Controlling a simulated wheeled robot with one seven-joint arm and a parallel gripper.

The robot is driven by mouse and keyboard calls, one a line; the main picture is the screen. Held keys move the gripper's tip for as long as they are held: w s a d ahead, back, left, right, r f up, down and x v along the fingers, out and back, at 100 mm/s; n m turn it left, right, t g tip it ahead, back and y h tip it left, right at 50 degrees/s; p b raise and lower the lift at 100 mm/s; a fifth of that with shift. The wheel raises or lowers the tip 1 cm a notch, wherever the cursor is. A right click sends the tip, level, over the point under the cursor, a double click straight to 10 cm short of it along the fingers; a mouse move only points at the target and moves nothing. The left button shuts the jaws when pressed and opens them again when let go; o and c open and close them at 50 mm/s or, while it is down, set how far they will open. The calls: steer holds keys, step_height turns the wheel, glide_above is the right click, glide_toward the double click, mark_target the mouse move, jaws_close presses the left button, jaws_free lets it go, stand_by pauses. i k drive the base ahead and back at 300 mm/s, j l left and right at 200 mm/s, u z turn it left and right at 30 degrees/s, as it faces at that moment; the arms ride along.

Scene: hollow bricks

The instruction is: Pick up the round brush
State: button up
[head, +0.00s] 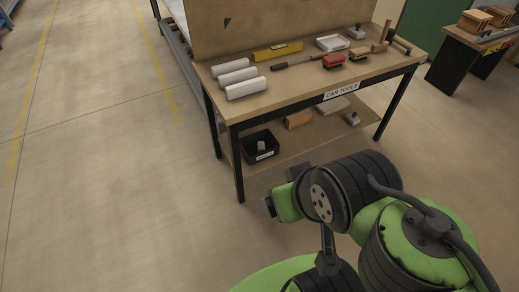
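I cannot tell for certain which item is the round brush. Several small tools lie on the workbench (300,88). Among them are a slim dark tool with a brown end (296,63) near the middle, a red block-like tool (333,61), a brown block-like tool (359,53) and dark and wooden handled tools (390,40) at the right end. My arm is folded in the lower right, in front of and apart from the bench. Its dark end (268,206) is low, near the bench's front left leg. Its fingers cannot be made out.
White rolls (240,78) lie at the bench's left, with a yellow level (278,51) and white tray (332,43) behind. A black bin (260,146) and blocks (298,119) sit on the lower shelf. Another table (470,50) stands right. Floor on the left is clear.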

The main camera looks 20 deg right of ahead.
mark_target(275, 67)
steer(key=z, duration=4)
steer(key=u, duration=3.15)
steer(key=i+l+u, duration=0.35)
